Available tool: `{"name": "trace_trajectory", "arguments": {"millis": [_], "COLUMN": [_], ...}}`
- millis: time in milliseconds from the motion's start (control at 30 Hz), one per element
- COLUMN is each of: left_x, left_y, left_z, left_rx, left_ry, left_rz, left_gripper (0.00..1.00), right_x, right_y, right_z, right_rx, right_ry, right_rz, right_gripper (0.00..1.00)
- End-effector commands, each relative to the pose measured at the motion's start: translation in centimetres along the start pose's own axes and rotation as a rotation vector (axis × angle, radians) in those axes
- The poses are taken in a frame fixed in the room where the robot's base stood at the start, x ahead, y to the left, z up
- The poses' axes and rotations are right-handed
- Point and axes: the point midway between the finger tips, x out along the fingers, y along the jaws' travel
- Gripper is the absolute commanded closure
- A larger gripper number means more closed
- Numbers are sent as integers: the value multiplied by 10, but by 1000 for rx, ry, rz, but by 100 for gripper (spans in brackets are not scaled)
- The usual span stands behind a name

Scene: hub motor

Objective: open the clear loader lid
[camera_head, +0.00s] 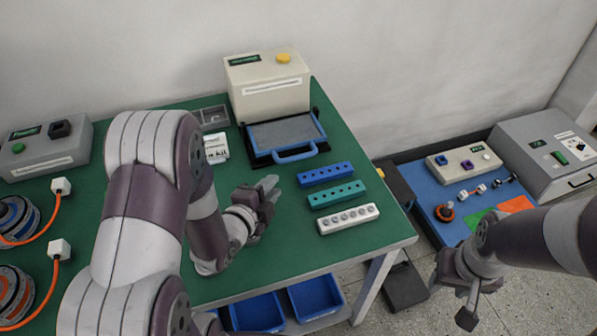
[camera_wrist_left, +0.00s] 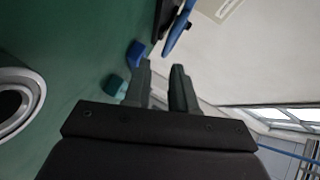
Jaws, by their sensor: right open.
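A beige loader machine (camera_head: 268,85) with a yellow button stands at the back of the green table. In front of it is a dark-framed flap or lid with a grey panel (camera_head: 285,131) and a blue handle (camera_head: 295,153) on its near edge; I cannot tell whether the panel is clear. Part of a blue handle also shows at the top of the left wrist view (camera_wrist_left: 178,28). My left gripper (camera_head: 272,184) is empty, fingers apart, in front of the handle and not touching it. Its fingers (camera_wrist_left: 160,82) show in the wrist view. My right gripper (camera_head: 452,292) is open and empty, right of the table.
Blue (camera_head: 325,174), teal (camera_head: 337,194) and white (camera_head: 348,218) blocks with holes lie right of my left gripper. A white kit box (camera_head: 216,148) is left of the lid. Blue bins (camera_head: 316,298) sit below the table. A blue-topped station (camera_head: 452,204) stands at the right.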

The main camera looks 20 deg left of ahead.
Motion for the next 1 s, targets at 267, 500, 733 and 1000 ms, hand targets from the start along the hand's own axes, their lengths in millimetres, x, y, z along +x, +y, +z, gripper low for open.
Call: {"name": "trace_trajectory", "arguments": {"millis": [267, 500, 733, 1000], "left_x": [20, 82, 115, 119], "left_y": [0, -7, -12, -12], "left_z": [-7, -10, -11, -11], "left_rx": [124, 121, 119, 118], "left_ry": [52, 49, 47, 46], "left_rz": [-132, -128, -128, -127], "left_gripper": [75, 75, 75, 75], "right_x": [10, 11, 12, 12], "right_y": [0, 0, 0, 0], "right_z": [1, 1, 1, 1], "right_rx": [0, 0, 0, 0], "right_ry": [1, 1, 1, 1], "right_rz": [0, 0, 0, 0], "right_gripper": [57, 57, 57, 57]}}
